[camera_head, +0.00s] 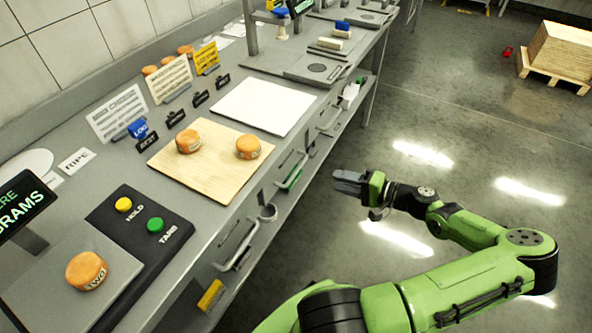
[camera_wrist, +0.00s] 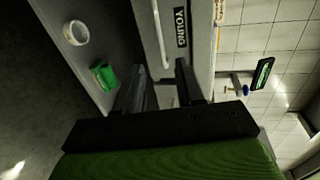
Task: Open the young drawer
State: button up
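The young drawer shows in the wrist view as a pale front with a black YOUNG label (camera_wrist: 181,27). Its light bar handle (camera_wrist: 161,36) runs beside the label, and the drawer looks shut. In the head view it seems to be the middle drawer, with its handle (camera_head: 290,168) on the bench front; its label is not readable there. My gripper (camera_head: 349,183) is out in front of the bench, apart from the handle, pointing left towards it. In the wrist view my gripper (camera_wrist: 160,82) has its two fingers spread with nothing between them.
Other drawer handles (camera_head: 237,246) line the bench front. A green object (camera_wrist: 104,76) and a white ring (camera_wrist: 75,33) sit on the shelf below. Cheese wheels (camera_head: 188,138) rest on a wooden board (camera_head: 211,188) on top.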

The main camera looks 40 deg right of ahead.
jog(key=b+x, duration=0.2)
jog(key=x, duration=1.1)
jog(key=shift+b, duration=0.3)
jog(key=shift+a, duration=0.1)
jog(key=shift+s, duration=0.1)
grip_shut()
